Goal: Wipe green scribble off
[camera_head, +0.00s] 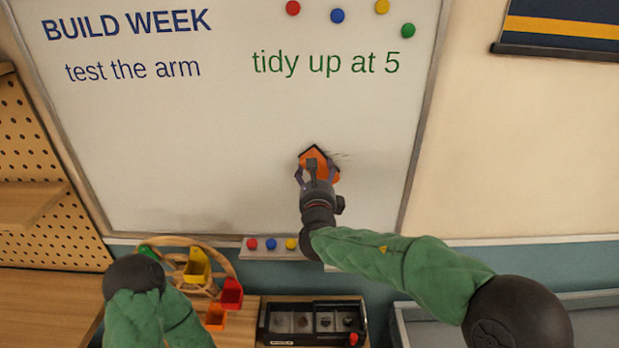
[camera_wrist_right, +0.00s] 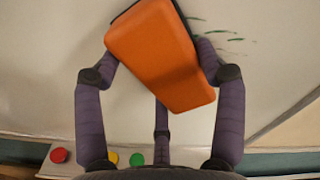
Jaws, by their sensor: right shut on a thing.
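My right gripper (camera_head: 317,180) is shut on an orange eraser (camera_head: 322,160) with a dark pad. It holds the eraser tilted at the lower right part of the whiteboard (camera_head: 200,150). In the right wrist view the orange eraser (camera_wrist_right: 160,55) sits between the fingers of the gripper (camera_wrist_right: 158,85), its dark edge towards the board. Remains of the green scribble (camera_wrist_right: 222,38) show as several short strokes just right of the eraser; part may be hidden behind it. Faint marks also show beside it in the head view. My left arm is at the lower left; its gripper is not clearly visible.
Green writing "tidy up at 5" (camera_head: 326,63) and blue writing (camera_head: 128,25) are above. Several round magnets are at the top. A ledge (camera_head: 262,253) with coloured magnets is below the board. A black case (camera_head: 312,321) and coloured bins (camera_head: 198,265) stand on the bench.

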